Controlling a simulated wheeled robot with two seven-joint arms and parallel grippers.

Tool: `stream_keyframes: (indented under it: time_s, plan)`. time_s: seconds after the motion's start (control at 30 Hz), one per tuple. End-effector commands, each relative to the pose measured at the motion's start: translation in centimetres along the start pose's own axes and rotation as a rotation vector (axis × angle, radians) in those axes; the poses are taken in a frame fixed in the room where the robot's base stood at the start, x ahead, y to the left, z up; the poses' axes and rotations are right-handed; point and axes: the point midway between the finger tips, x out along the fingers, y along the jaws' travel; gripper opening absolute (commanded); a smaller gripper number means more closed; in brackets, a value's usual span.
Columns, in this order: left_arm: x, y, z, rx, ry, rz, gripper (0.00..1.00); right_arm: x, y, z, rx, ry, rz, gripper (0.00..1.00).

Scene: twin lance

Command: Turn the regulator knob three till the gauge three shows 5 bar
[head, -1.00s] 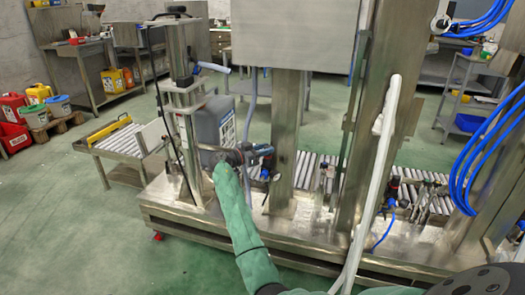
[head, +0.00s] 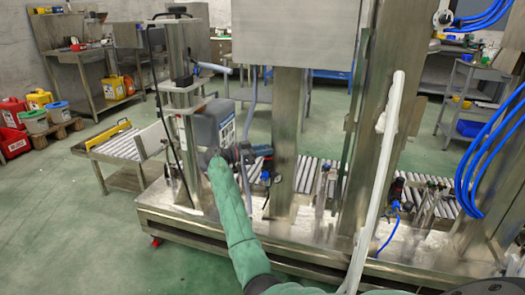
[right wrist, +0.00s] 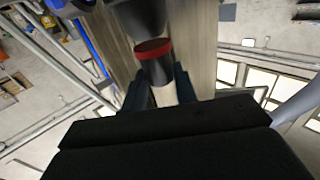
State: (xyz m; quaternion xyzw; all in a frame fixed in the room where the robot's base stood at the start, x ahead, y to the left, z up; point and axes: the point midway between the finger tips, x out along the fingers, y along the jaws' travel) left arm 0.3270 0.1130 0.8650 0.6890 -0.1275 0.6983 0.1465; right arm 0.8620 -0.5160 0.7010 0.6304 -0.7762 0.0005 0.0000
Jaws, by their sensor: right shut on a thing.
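My right gripper (head: 243,154) reaches in at the end of a green-sleeved arm, beside the steel post in the head view. In the right wrist view, its two dark fingers (right wrist: 158,88) are shut on a black knob with a red ring (right wrist: 154,62), on either side of its lower part. The regulator body (head: 266,165), dark with blue parts, sits just past the fingertips at the post. The gripper mostly hides the knob in the head view. I cannot make out gauge three or its reading. My left gripper is not in view.
A grey canister (head: 215,125) stands behind the gripper, close to it. A steel post (head: 285,130) rises just right of it. Another regulator with a blue hose (head: 397,190) is farther right. A white upright pipe (head: 378,170) stands near the arm. Green floor (head: 75,215) is free at left.

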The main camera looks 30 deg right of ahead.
Motion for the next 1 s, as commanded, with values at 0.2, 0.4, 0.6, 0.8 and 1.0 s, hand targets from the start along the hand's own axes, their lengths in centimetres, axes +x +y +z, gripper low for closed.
stream_keyframes:
  time_s: [0.2,0.4,0.6,0.8,1.0]
  plan:
    - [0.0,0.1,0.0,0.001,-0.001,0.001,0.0,0.0,0.1,0.0,0.0,0.0,0.001,0.51]
    - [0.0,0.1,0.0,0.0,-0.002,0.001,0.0,0.0,0.0,0.0,0.0,0.0,0.0,0.51]
    - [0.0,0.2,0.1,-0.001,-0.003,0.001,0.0,-0.6,0.0,0.0,0.0,0.0,0.0,0.51]
    - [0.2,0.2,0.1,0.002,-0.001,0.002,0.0,-2.8,0.1,-0.1,-0.001,0.001,-0.001,0.51]
    - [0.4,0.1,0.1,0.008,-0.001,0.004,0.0,-5.9,0.1,-0.2,0.0,0.001,0.0,0.51]
